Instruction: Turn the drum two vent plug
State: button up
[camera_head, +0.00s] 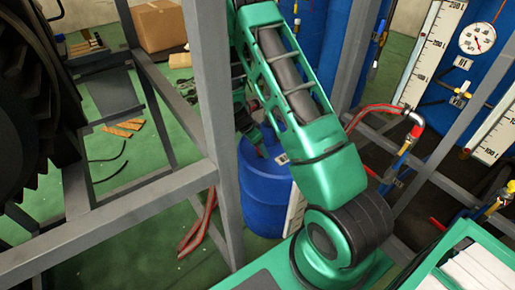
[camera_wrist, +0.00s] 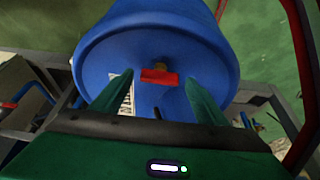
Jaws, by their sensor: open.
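A blue drum (camera_wrist: 205,50) fills the upper middle of the wrist view. A red vent plug handle (camera_wrist: 160,77) with a small brass-coloured part (camera_wrist: 160,63) sits on its top. My gripper (camera_wrist: 159,76) is open, with one green finger on each side of the red handle; I cannot tell whether they touch it. In the head view the blue drum (camera_head: 262,208) stands on the green floor behind my arm, which partly covers it. The plug is not visible there. I cannot read a number on the drum.
Grey frame posts (camera_head: 213,120) and rails stand left of the drum. A red hose (camera_head: 375,108) with a tap runs to the right. Tall blue tanks with white scales (camera_head: 428,50) stand at the right. A cardboard box (camera_head: 158,25) sits at the back left.

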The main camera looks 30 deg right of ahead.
jog(key=c, duration=1.1)
jog(key=shift+o, duration=0.2)
